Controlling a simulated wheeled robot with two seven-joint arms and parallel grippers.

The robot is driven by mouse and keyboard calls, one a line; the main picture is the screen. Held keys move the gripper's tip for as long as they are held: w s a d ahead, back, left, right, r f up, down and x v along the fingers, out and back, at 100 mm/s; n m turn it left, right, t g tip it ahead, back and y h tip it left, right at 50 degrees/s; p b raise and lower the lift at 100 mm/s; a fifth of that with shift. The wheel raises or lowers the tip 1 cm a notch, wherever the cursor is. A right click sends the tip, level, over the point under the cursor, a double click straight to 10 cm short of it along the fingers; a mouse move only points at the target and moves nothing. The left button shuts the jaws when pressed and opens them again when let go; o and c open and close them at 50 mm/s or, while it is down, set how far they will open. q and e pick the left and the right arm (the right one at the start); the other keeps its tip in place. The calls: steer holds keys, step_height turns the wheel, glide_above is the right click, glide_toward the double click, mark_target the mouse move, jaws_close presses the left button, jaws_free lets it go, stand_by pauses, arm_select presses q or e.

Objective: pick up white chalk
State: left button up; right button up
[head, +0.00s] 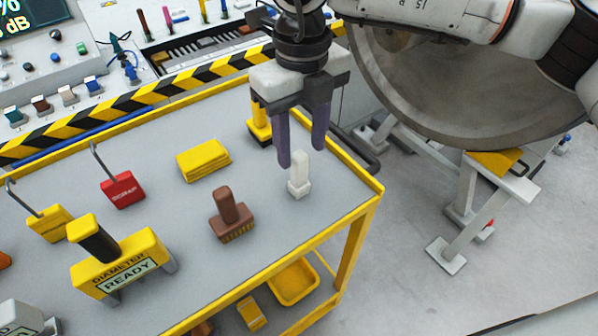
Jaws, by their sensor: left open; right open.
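The white chalk (300,170) stands upright on the grey cart top near its right end, with a wider block-like white base. My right gripper (302,157) comes in from the upper right and points down. Its two purple-grey fingers are open, with the tips close to the chalk's upper part. One finger is left of the chalk and the other is to its right; the chalk's top shows between them. I cannot tell whether a finger touches it. My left gripper is not in view.
A brown brush (230,215), yellow cloth stack (203,160), red padlock (123,189) and yellow diameter gauge (121,265) stand on the yellow-edged cart. A yellow-and-black object (260,131) is behind the gripper. A large metal wheel (430,110) is at the upper right.

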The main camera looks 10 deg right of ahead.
mark_target(299, 154)
steer(key=f, duration=0.4)
steer(key=shift+w+a+f+p, duration=0.1)
steer(key=shift+w+f+p, duration=0.1)
steer(key=shift+p, duration=0.1)
jaws_close()
steer(key=shift+r, duration=0.1)
steer(key=shift+r, duration=0.1)
step_height(299, 154, up, 10)
steer(key=shift+f+b, duration=0.1)
steer(key=shift+b, duration=0.4)
